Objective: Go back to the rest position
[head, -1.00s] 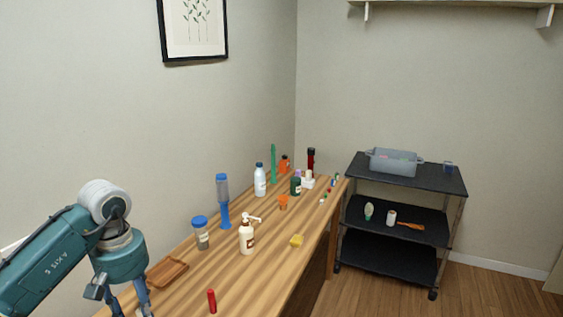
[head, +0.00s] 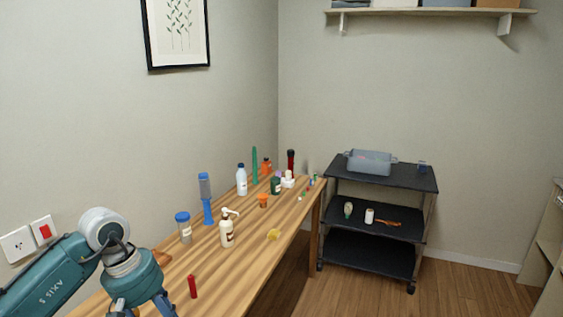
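My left arm's teal wrist and gripper (head: 142,304) are at the lower left, above the near left part of the wooden table (head: 262,257). The lower edge of the picture cuts off the fingertips, so I cannot tell how far apart they are. No held thing shows. My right gripper is out of view.
A pump bottle (head: 227,232), a blue-lidded jar (head: 184,230) and several other items stand on the table. A black cart (head: 375,245) bears a grey bin (head: 370,164). A shelf (head: 430,13) hangs above. Floor (head: 470,285) is clear at lower right.

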